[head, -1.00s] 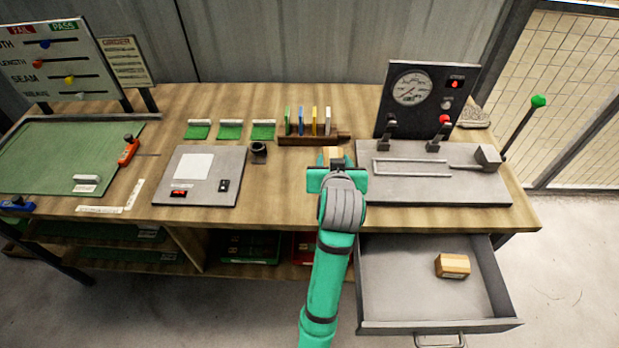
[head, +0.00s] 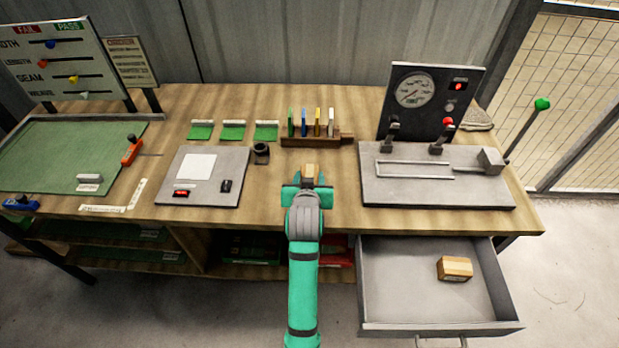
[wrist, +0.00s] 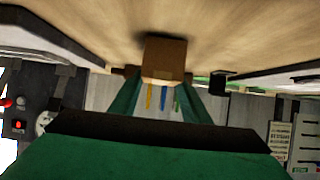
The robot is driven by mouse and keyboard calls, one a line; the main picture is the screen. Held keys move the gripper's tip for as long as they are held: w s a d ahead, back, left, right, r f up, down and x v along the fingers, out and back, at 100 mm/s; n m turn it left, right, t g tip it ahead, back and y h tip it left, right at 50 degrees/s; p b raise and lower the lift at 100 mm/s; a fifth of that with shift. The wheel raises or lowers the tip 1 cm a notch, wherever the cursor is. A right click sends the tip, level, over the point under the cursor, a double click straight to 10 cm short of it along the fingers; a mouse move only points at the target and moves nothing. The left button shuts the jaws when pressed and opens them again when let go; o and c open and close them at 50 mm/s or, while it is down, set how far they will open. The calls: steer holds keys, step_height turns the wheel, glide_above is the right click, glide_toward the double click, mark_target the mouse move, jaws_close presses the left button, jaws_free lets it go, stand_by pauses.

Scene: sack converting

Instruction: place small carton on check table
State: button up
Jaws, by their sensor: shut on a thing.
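A small tan carton (head: 310,171) is held between the fingers of my gripper (head: 308,184), over the wooden check table (head: 340,215). The carton also shows in the wrist view (wrist: 164,60), with the green fingers on either side of it. In the head view my gripper hides the carton's lower part, so I cannot tell if it touches the table top. A second, similar carton (head: 455,268) lies in the open grey drawer at the lower right.
A grey plate (head: 205,155) with a white sheet and a dark cup (head: 261,153) are to the left. The gauge press (head: 435,190) is to the right. A rack of coloured cards (head: 315,140) stands behind. Bare wood surrounds my gripper.

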steer(key=shift+f, duration=0.15)
steer(key=o, duration=1)
steer(key=shift+o, duration=0.2)
